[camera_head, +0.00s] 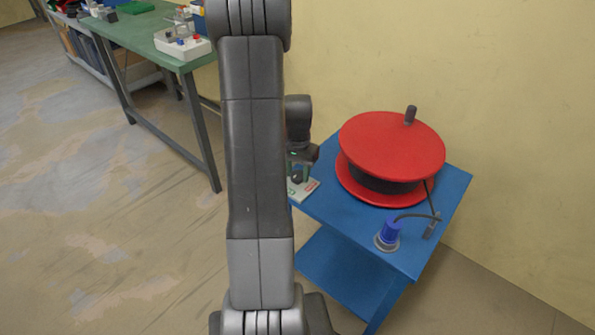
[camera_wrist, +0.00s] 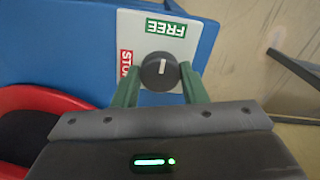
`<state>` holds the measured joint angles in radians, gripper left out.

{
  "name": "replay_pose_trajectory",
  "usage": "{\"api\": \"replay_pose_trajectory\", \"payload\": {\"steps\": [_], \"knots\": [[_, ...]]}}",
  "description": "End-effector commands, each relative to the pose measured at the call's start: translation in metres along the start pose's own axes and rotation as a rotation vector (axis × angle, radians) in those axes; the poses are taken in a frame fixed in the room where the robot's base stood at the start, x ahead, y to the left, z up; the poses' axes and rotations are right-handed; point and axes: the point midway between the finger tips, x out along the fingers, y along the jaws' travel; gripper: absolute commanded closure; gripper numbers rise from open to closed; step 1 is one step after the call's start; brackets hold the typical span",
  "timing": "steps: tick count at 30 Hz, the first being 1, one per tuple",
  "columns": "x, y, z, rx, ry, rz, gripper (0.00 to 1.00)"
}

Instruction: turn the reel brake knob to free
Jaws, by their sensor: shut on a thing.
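The reel brake knob (camera_wrist: 159,73) is a round dark knob on a white plate (camera_wrist: 130,25) in the wrist view. Its white mark points up the picture, towards the green FREE label (camera_wrist: 166,28). The red STOP label (camera_wrist: 126,63) is to the left of the knob. My gripper (camera_wrist: 160,81) has its two green fingers on either side of the knob and is shut on it. In the head view my gripper (camera_head: 298,175) is at the left edge of the blue cart, over the plate, partly hidden by my arm; the knob cannot be made out there.
The red cable reel (camera_head: 385,140) stands on the blue cart (camera_head: 335,222), with a dark crank handle (camera_head: 410,115) upright on top. A blue plug (camera_head: 388,234) on a cable is at the cart's front. A green workbench (camera_head: 135,32) stands at upper left. A wall is behind.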

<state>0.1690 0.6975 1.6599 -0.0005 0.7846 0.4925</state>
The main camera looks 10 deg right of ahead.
Motion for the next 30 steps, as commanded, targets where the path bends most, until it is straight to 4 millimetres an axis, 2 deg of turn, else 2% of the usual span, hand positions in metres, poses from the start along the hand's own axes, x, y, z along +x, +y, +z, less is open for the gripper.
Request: {"api": "replay_pose_trajectory", "payload": {"steps": [6, 7, 10, 18, 21, 26, 30], "knots": [[-0.001, -0.001, -0.001, 0.002, 0.004, -0.002, 0.84], [-0.001, -0.001, -0.001, 0.002, 0.004, -0.002, 0.57], [-0.001, 0.000, -0.001, 0.001, 0.003, -0.002, 0.40], [-0.001, 0.000, 0.000, 0.000, 0.001, -0.001, 0.40], [-0.007, 0.000, -0.001, 0.000, 0.002, -0.001, 0.40], [-0.033, -0.001, -0.001, 0.000, 0.005, -0.003, 0.40], [-0.067, -0.001, -0.001, 0.000, 0.007, -0.004, 0.40]]}}
